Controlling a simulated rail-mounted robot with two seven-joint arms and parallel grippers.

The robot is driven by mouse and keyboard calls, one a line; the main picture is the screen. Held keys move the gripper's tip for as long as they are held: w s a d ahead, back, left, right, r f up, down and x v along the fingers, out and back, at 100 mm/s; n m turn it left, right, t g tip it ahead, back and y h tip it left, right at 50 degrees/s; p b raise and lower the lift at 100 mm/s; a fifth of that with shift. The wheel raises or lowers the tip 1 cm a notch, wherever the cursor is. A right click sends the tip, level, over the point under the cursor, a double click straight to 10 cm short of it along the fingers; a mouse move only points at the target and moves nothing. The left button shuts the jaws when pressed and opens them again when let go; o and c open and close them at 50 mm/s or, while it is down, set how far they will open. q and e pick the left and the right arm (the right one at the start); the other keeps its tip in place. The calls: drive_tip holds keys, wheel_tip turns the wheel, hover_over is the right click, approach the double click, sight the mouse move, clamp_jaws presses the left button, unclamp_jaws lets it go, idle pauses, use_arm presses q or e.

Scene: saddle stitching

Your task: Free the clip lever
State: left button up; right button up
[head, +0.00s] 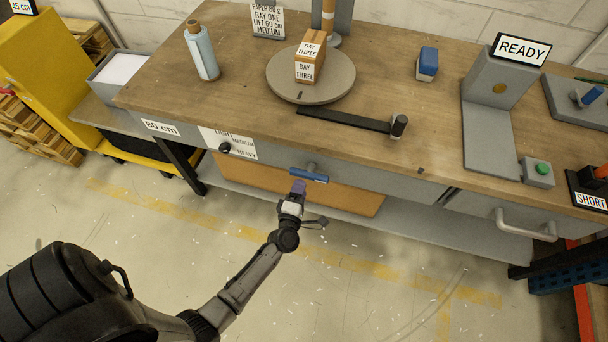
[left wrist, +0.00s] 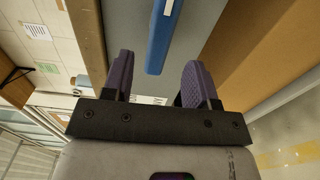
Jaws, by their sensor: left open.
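A blue bar-shaped lever (head: 309,175) on a short grey stem sits on the front face of the bench; I take it for the clip lever. My left gripper (head: 298,188) is just below and in front of it, with purple fingers pointing up toward the bench edge. In the left wrist view the blue lever (left wrist: 161,40) lies ahead of the gap between the two open fingers (left wrist: 160,82), which hold nothing. The lever looks apart from both fingers. My right gripper does not show.
The wooden bench (head: 240,75) carries a round grey turntable (head: 285,90) with a labelled box and a black bar (head: 345,121). A black knob (head: 225,148) is left of the lever. A drawer handle (head: 525,228) juts out at right. The floor in front is open.

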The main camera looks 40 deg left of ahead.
use_arm(q)
drive_tip(key=shift+p+v, duration=0.35)
drive_tip(key=shift+v, duration=2.6)
drive_tip(key=shift+w, duration=0.1)
